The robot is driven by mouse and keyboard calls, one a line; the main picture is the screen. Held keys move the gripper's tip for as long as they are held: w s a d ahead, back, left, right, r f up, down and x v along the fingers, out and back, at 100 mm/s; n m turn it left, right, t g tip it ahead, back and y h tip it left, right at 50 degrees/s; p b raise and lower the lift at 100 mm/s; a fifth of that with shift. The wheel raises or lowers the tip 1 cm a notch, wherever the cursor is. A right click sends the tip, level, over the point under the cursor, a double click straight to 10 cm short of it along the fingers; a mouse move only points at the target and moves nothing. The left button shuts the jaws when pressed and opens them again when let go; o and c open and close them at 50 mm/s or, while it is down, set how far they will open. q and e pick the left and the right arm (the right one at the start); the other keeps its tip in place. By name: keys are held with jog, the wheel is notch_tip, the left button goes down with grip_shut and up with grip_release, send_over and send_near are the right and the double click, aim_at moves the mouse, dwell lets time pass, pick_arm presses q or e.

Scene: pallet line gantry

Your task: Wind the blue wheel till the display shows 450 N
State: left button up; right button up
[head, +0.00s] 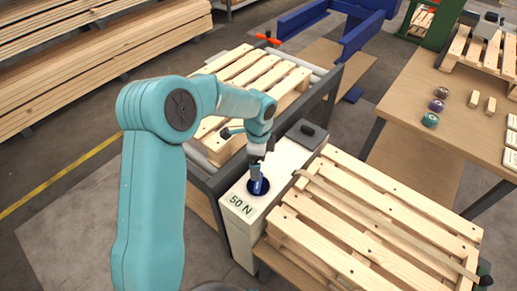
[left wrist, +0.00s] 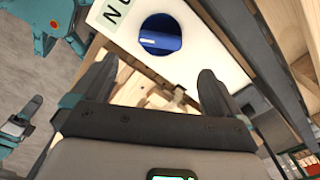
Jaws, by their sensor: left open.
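The blue wheel (head: 257,186) is set in the top of a white box (head: 240,233) between two pallet stands. It also shows in the left wrist view (left wrist: 161,34) as a dark blue disc with a brighter blue raised bar across it. The display (head: 240,206) on the box's near edge reads 50 N. My left gripper (head: 257,176) is over the wheel in the head view and hides part of it. In the left wrist view its fingers (left wrist: 152,72) are open and empty, with the wheel ahead of the tips.
A slatted pallet (head: 375,222) with a strap across it lies right of the box; another pallet (head: 252,75) stands behind in a dark frame. A dark block (head: 307,132) sits at the box's far end. A table (head: 415,95) with small balls (head: 430,119) stands at right.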

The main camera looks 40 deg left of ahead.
pick_arm(q)
notch_tip(320, 180, up, 6)
jog(key=shift+f, duration=0.25)
jog(key=shift+s+f, duration=0.1)
dwell(0.4)
